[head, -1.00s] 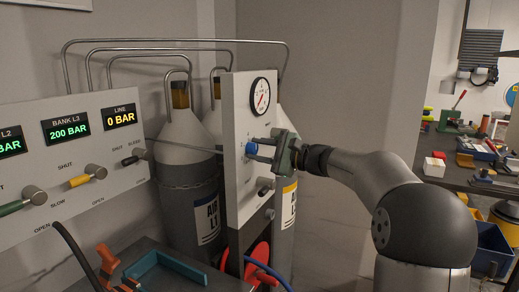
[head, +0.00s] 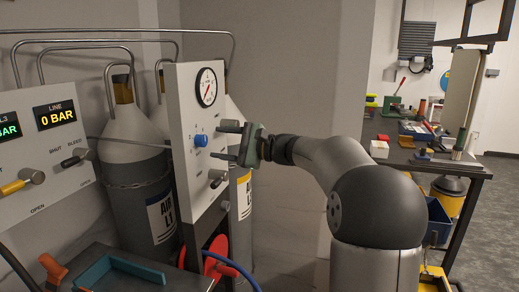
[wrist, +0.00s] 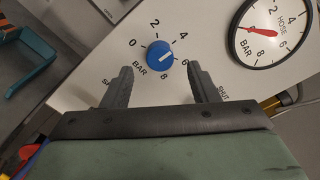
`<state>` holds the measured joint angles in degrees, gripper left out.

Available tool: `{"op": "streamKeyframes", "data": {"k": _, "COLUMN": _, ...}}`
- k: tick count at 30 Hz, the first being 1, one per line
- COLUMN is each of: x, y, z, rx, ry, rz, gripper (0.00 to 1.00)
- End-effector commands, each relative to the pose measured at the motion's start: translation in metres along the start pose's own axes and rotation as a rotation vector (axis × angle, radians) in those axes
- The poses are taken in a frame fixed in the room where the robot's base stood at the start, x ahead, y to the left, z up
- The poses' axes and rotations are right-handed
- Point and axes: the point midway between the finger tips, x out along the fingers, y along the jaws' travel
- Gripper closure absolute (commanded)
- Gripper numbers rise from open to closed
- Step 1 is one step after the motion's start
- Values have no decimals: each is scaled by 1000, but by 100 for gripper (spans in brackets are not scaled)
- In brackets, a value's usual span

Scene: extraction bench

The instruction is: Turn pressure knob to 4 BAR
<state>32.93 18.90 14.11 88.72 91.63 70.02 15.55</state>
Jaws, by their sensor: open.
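The blue pressure knob (head: 200,140) is on the white upright panel (head: 183,95), below the round gauge (head: 206,87). In the wrist view the knob (wrist: 160,54) has a white pointer mark turned to the right, toward the 4 and 6 side of its scale; the exact value is hard to tell. My gripper (head: 216,141) is open and empty, in front of the panel to the right of the knob. In the wrist view its fingertips (wrist: 160,72) stand on either side of the knob's line, apart from it. The gauge (wrist: 268,32) has a red needle pointing left.
A grey lever (head: 217,177) sits on the panel below the knob. The gas cylinder (head: 140,185) stands behind the panel. A red hose reel (head: 216,256) hangs lower down. A teal tray (head: 120,272) is at the front left. A tool bench (head: 420,155) is at the right.

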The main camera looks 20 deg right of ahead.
Motion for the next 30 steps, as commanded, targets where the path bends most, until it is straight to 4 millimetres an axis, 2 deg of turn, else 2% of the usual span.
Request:
{"op": "streamKeyframes", "data": {"k": 3, "x": -32, "y": 1, "z": -2, "rx": 0, "ry": 5, "rz": -3, "gripper": 46}}
{"op": "streamKeyframes", "data": {"k": 9, "x": -80, "y": 1, "z": -1, "rx": 1, "ry": 4, "rz": -2, "gripper": 46}}
{"op": "streamKeyframes", "data": {"k": 15, "x": -116, "y": 0, "z": -1, "rx": 1, "ry": 2, "rz": -2, "gripper": 46}}
{"op": "streamKeyframes", "data": {"k": 21, "x": -131, "y": 0, "z": 0, "rx": 1, "ry": 2, "rz": -1, "gripper": 46}}
{"op": "streamKeyframes", "data": {"k": 30, "x": -132, "y": 0, "z": 0, "rx": 2, "ry": 1, "rz": 0, "gripper": 46}}
